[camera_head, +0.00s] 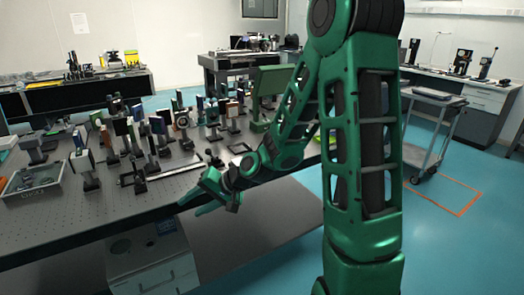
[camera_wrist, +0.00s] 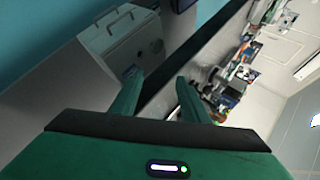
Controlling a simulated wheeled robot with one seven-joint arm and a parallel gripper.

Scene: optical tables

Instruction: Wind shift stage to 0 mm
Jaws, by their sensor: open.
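My green gripper (camera_head: 203,203) is at the front edge of the optical table (camera_head: 60,222), its fingers pointing left. In the wrist view my gripper (camera_wrist: 156,92) has its two fingers apart with nothing between them. A long low rail-like part (camera_head: 172,168) with a dark post lies on the table behind my gripper. I cannot tell whether it is the shift stage, and no scale or knob is readable. In the wrist view the table's dark edge runs diagonally beyond the fingers, with small blurred parts to its right.
Many post-mounted optics (camera_head: 130,135) crowd the table's middle and back. A clear tray (camera_head: 34,178) sits at the left. A white cabinet (camera_head: 150,266) stands under the table; it also shows in the wrist view (camera_wrist: 118,42). The table's front left is bare. A cart (camera_head: 437,125) stands at right.

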